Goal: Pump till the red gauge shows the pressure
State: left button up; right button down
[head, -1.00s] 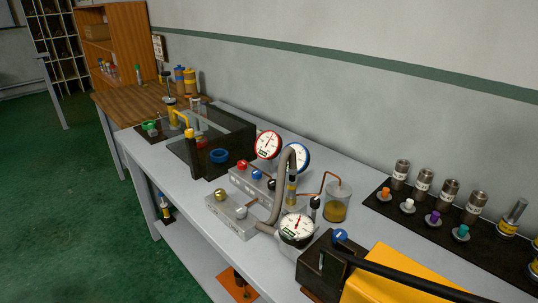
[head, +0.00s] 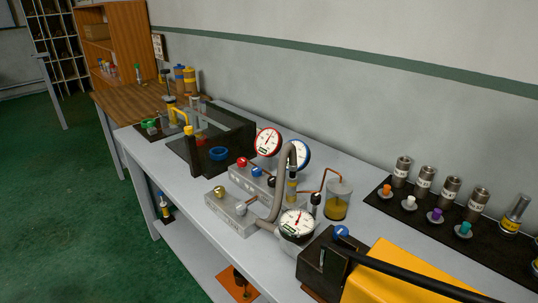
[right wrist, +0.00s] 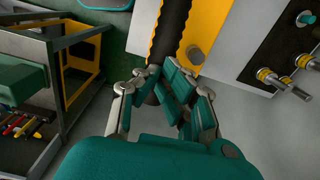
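The red-rimmed gauge (head: 268,142) stands upright behind the valve block; its needle is too small to read surely. A dark-rimmed gauge (head: 297,223) sits nearer, by the pump. The pump has a yellow body (head: 395,268) and a long black handle (head: 415,278) that runs out at the bottom right of the head view. In the right wrist view my right gripper (right wrist: 163,74) has its fingers closed around the black handle (right wrist: 173,22). My left gripper is in no view.
A grey hose (head: 286,180) arches over the valve block (head: 234,214). A dark mat (head: 410,215) with several metal cylinders and coloured knobs lies at the right. A jar (head: 337,203) stands behind the pump.

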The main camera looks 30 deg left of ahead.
jog(key=shift+s+d+f+b, duration=0.1)
jog(key=shift+d+f+b, duration=0.05)
jog(key=shift+f+b, duration=0.45)
jog(key=shift+d+f+b, duration=0.25)
jog(key=shift+f+b, duration=0.35)
jog(key=shift+f, duration=0.35)
jog(key=r+p, duration=0.1)
jog(key=r, duration=0.1)
jog(key=a+r+p, duration=0.1)
jog(key=r+p, duration=0.1)
jog(key=shift+a+r+p, duration=0.1)
jog(key=shift+r+p, duration=0.2)
jog(key=shift+a+r, duration=0.1)
jog(key=shift+a, duration=0.05)
jog(key=shift+r, duration=0.3)
jog(key=shift+f, duration=0.15)
notch_tip(320, 180, up, 5)
jog(key=p, duration=0.4)
